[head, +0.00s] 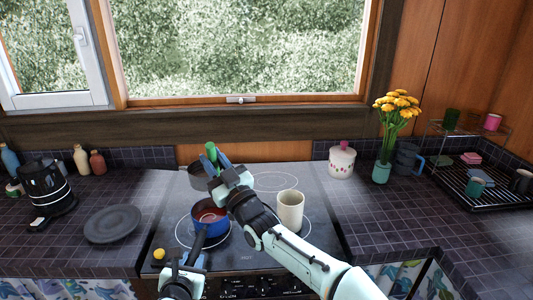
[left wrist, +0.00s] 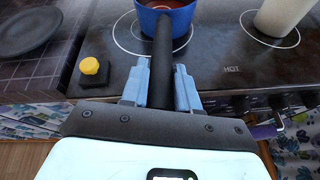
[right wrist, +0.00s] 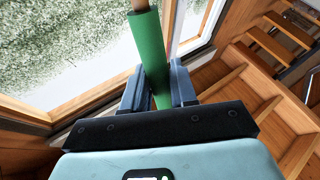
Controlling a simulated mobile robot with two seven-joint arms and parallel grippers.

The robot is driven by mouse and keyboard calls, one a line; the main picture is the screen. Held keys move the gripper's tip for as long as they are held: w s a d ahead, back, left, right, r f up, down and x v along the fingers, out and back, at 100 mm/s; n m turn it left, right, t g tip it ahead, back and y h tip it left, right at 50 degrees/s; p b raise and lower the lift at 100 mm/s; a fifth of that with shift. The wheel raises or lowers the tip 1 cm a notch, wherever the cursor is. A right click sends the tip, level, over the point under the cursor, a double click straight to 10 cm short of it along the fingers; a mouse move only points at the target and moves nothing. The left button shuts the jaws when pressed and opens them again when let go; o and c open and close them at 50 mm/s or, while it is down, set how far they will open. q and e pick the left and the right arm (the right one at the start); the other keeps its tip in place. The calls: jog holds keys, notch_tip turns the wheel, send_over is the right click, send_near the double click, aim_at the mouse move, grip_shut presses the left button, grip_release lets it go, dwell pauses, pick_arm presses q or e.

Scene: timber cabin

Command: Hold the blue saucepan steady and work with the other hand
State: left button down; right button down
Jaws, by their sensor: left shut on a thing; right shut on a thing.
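The blue saucepan (head: 207,226) stands on a front-left ring of the dark hob, with something reddish inside. Its black handle (left wrist: 164,60) points toward me. My left gripper (left wrist: 162,88) is shut on that handle; it shows low in the head view (head: 190,260). My right gripper (head: 221,171) is above and behind the saucepan, shut on a green-handled utensil (right wrist: 149,45). A wooden part continues from the green handle at the top of the right wrist view. The utensil also shows in the head view (head: 211,151); its far end is hidden there.
A yellow-knobbed item (head: 159,254) is at the hob's front left. A dark plate (head: 112,224) lies left. The back-right ring is clear.

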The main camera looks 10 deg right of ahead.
jog(key=a, duration=0.5)
jog(key=w+f, duration=0.3)
jog(key=f, duration=0.8)
jog(key=shift+w+d+n+y, duration=0.15)
jog(key=shift+w+n+y, duration=0.15)
jog(key=shift+y, duration=0.1)
jog(key=shift+f, duration=0.1)
jog(key=shift+d, duration=0.1)
